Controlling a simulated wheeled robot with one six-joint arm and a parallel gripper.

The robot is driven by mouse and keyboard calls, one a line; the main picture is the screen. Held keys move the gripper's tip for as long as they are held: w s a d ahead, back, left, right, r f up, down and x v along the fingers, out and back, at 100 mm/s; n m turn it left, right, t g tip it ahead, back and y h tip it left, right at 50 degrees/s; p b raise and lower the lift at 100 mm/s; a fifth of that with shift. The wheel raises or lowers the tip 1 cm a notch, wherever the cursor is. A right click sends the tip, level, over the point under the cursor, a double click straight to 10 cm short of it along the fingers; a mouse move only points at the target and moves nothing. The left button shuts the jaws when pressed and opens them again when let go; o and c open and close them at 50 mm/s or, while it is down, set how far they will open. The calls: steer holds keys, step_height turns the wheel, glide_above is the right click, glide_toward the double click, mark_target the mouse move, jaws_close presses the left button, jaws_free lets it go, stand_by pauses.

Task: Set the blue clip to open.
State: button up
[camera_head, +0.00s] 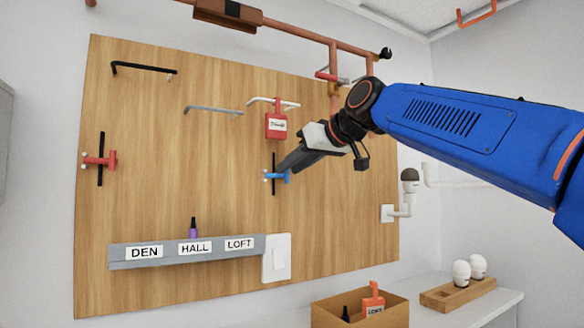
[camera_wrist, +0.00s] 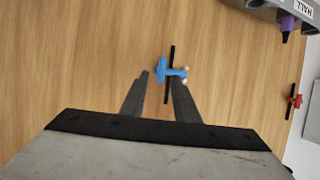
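The blue clip (camera_head: 277,175) sits on a short black bar on the wooden board (camera_head: 140,200). In the wrist view the blue clip (camera_wrist: 162,69) has a T-shaped handle, a stem crossing the black bar (camera_wrist: 170,60) and two pale balls at its far end. My gripper (camera_head: 285,167) is in front of the board, close to the clip. In the wrist view my gripper (camera_wrist: 159,82) is open, its fingertips either side of the handle or just short of it. I cannot tell whether they touch it.
A similar red clip (camera_head: 100,160) is at the board's left. A red tag (camera_head: 276,126) hangs on a hook above the blue clip. Below are a grey labelled rail (camera_head: 170,261) with a purple-handled item (camera_head: 194,229), and a white switch plate (camera_head: 276,256). A cardboard box (camera_head: 390,315) stands lower right.

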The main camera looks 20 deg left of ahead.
steer(key=shift+w+a+f, duration=0.15)
steer(key=shift+w+a, duration=0.05)
steer(key=shift+a, duration=0.1)
jaws_close()
steer(key=shift+s, duration=0.1)
steer(key=s+a+m+t+h, duration=0.2)
steer(key=s+m+t+h, duration=0.4)
steer(key=m+h, duration=0.8)
steer(key=shift+s+a+m+t+h, duration=0.3)
steer(key=shift+s+a+t, duration=0.1)
steer(key=shift+s, duration=0.25)
stand_by(0.3)
steer(key=shift+s+a+f, duration=0.1)
stand_by(0.5)
